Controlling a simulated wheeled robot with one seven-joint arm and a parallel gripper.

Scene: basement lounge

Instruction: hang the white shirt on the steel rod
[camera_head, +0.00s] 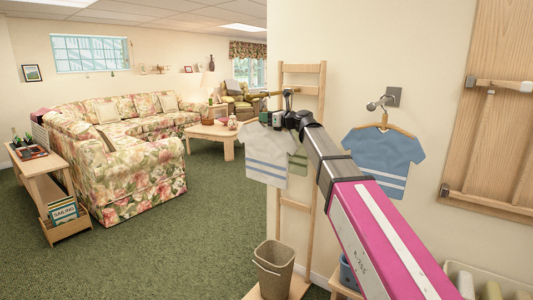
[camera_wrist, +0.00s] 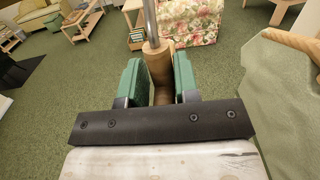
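The white shirt (camera_head: 265,165), with blue stripes near its hem, hangs below my gripper (camera_head: 268,118) in the head view, in front of a wooden ladder rack. In the wrist view the green fingers of my gripper (camera_wrist: 159,85) are closed on both sides of the wooden hanger (camera_wrist: 160,66). A steel bar (camera_wrist: 150,20) rises from the wood there; I cannot tell whether it is the hanger's hook. A thin rod (camera_head: 271,93) juts left from the rack near my gripper. Whether the hanger touches it is unclear.
The ladder rack (camera_head: 316,110) leans at the wall. A green shirt (camera_head: 298,162) hangs behind the white one and shows in the wrist view (camera_wrist: 285,95). A blue shirt (camera_head: 383,160) hangs from a wall hook (camera_head: 384,101). A bin (camera_head: 273,268) stands below. Open carpet lies left.

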